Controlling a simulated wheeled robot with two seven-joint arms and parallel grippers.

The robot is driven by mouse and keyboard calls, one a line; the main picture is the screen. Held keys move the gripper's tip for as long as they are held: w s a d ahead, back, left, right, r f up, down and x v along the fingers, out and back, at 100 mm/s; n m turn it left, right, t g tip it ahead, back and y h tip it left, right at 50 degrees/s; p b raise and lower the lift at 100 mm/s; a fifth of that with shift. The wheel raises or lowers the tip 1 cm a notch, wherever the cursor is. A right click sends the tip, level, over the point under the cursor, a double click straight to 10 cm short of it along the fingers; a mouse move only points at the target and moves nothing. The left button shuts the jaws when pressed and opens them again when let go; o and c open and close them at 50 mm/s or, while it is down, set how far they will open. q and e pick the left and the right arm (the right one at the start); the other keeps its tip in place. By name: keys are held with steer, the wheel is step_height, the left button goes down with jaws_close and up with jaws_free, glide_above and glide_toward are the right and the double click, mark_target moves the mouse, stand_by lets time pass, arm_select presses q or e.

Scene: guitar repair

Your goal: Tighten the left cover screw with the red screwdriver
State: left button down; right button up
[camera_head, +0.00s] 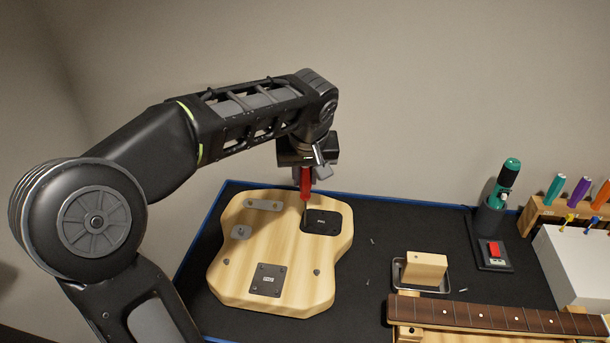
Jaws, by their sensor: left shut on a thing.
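My left gripper (307,165) points down and is shut on the red screwdriver (306,183). The screwdriver is upright, its shaft pointing down at the left part of the black cover (325,222) on the wooden guitar body (243,255). The tip appears to be at or just above the cover's left edge; I cannot tell whether it touches the screw, which is too small to make out. My right gripper is not in view.
The body lies on a dark mat (385,205) with a blue edge. A small metal tray (428,288) with a wooden block (425,267), a guitar neck (490,314), a green tool in a stand (507,180) and a screwdriver rack (545,210) are to the right. Loose screws lie on the mat.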

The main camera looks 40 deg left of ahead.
arm_select(q)
steer(key=shift+f, duration=0.1)
steer(key=m+h, duration=0.1)
steer(key=m, duration=0.2)
steer(key=shift+t, duration=0.4)
steer(key=shift+m+h, duration=0.4)
steer(key=shift+m, duration=0.6)
steer(key=shift+d+m+h+p, duration=0.1)
steer(key=shift+m+h+p, duration=0.25)
steer(key=shift+m, duration=0.65)
steer(key=shift+m+h, duration=0.45)
steer(key=shift+m, duration=0.55)
steer(key=shift+r, duration=0.4)
